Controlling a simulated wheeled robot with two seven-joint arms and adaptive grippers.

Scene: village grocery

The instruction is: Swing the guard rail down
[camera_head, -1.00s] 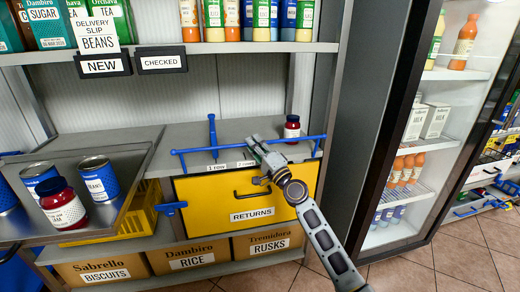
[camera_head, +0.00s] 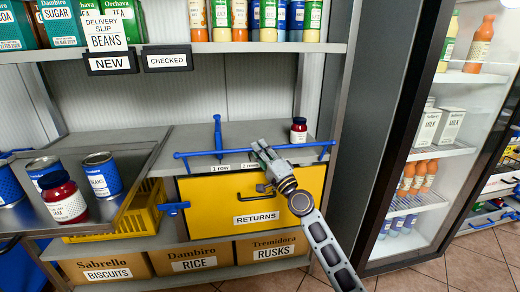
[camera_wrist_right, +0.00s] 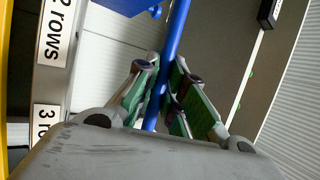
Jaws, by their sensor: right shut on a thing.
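The guard rail is a blue bar (camera_head: 200,154) running across the front of the middle shelf, just above the shelf edge, with a short blue upright piece near its middle. My right gripper (camera_head: 262,151) is shut on the bar, right of that upright. In the right wrist view the blue bar (camera_wrist_right: 177,35) passes between the green-padded fingers of my right gripper (camera_wrist_right: 164,88). My left gripper is not in view.
A dark red jar (camera_head: 299,130) stands on the shelf behind the rail's right part. Below is a yellow RETURNS drawer (camera_head: 225,196) with a dark handle. A metal tray (camera_head: 125,165) with blue cans is at left. A glass-door fridge (camera_head: 385,225) stands at right.

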